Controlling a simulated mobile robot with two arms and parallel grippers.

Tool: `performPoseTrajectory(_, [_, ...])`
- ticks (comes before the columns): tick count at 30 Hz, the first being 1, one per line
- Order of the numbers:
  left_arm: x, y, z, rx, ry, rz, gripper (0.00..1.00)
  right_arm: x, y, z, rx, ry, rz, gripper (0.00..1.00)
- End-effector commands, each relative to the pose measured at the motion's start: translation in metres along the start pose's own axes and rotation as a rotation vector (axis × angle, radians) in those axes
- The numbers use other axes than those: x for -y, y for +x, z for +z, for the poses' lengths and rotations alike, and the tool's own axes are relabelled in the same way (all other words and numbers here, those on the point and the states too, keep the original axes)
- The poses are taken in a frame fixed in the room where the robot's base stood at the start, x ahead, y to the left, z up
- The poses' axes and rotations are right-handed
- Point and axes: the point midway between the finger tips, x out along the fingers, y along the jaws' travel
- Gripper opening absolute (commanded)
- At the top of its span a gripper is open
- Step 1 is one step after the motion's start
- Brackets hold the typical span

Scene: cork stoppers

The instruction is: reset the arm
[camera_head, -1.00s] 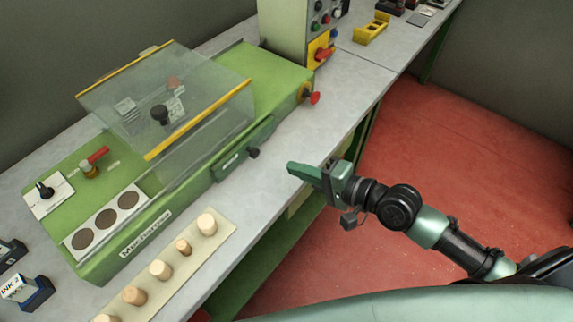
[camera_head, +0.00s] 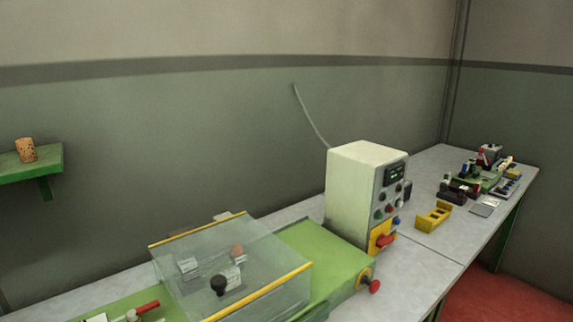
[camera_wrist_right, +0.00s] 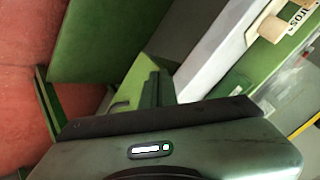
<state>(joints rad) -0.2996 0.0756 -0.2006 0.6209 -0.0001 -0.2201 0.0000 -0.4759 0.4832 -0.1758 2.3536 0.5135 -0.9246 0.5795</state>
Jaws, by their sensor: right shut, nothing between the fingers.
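Neither of my arms shows in the head view. In the right wrist view, the fingers of my right gripper (camera_wrist_right: 155,90) are shut and empty, apart from the bench. A pale cork stopper (camera_wrist_right: 271,29) shows at the top right of that view, on a cream strip (camera_wrist_right: 262,14). In the head view a speckled cork stopper (camera_head: 26,150) stands on a small green wall shelf (camera_head: 28,166) at the far left. My left gripper is in neither view.
A green machine (camera_head: 326,250) with a clear yellow-edged cover (camera_head: 230,262) sits on the grey bench (camera_head: 420,262). Behind it stands a pale control box (camera_head: 352,190). A yellow holder (camera_head: 433,217) and small tools lie farther right. Red floor (camera_wrist_right: 35,40) shows beside the bench.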

Motion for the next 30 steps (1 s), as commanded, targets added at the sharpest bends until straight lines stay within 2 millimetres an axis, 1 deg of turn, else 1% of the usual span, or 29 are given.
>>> performPoseTrajectory(1, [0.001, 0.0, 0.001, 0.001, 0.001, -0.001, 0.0, -0.007, -0.003, 0.01, 0.027, -0.066, 0.066, 0.0])
performPoseTrajectory(6, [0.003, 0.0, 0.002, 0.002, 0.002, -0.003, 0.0, -0.037, -0.018, 0.038, 0.144, -0.249, 0.262, 0.0])
performPoseTrajectory(11, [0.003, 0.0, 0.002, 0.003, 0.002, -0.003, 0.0, -0.06, -0.04, 0.061, 0.272, -0.344, 0.401, 0.0])
performPoseTrajectory(14, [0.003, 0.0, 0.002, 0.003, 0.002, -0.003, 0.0, -0.071, -0.057, 0.077, 0.363, -0.382, 0.472, 0.0])
performPoseTrajectory(15, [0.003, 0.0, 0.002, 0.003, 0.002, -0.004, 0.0, -0.076, -0.057, 0.082, 0.39, -0.393, 0.488, 0.0])
performPoseTrajectory(18, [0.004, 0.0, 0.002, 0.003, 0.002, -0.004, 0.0, -0.092, -0.032, 0.091, 0.398, -0.393, 0.486, 0.0])
performPoseTrajectory(20, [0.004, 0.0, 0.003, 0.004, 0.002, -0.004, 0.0, -0.1, -0.019, 0.097, 0.404, -0.392, 0.486, 0.0])
performPoseTrajectory(23, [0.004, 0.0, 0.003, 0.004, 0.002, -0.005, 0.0, -0.115, 0.003, 0.11, 0.415, -0.39, 0.485, 0.0])
performPoseTrajectory(26, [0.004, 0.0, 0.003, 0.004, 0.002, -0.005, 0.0, -0.133, 0.027, 0.126, 0.43, -0.388, 0.485, 0.0])
performPoseTrajectory(29, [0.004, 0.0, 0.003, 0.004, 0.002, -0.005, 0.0, -0.155, 0.053, 0.15, 0.448, -0.386, 0.485, 0.0])
performPoseTrajectory(30, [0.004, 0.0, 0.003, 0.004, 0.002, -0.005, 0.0, -0.165, 0.064, 0.162, 0.456, -0.385, 0.485, 0.0])
